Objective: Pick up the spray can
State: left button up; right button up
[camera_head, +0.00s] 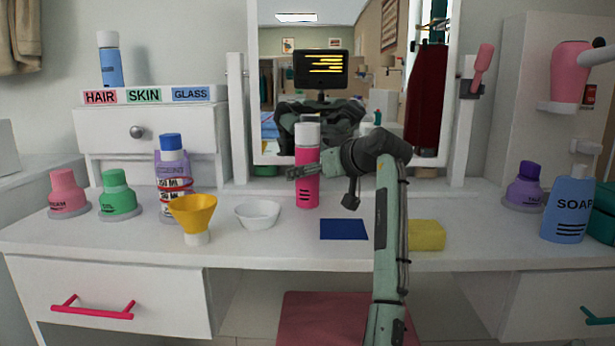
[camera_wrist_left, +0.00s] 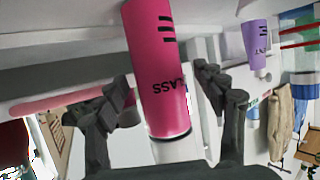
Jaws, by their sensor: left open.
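The spray can (camera_head: 307,192) is bright pink with a white cap and stands upright on the white table in front of the mirror. It also shows in the left wrist view (camera_wrist_left: 160,75), upside down, with lettering ending in "LASS". In the left wrist view the open fingers (camera_wrist_left: 165,88) stand on either side of the can, with small gaps visible. My right gripper is not in view.
A dark blue mat (camera_head: 344,229) and a yellow block (camera_head: 427,235) lie nearer the front edge. The mirror (camera_head: 270,100) rises behind.

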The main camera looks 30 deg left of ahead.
pick_arm(q)
jog(key=shift+x, duration=1.05)
jog(key=shift+r, duration=0.1)
jog(key=c, duration=1.4)
jog(key=shift+c, duration=0.4)
jog(key=shift+r, duration=0.2)
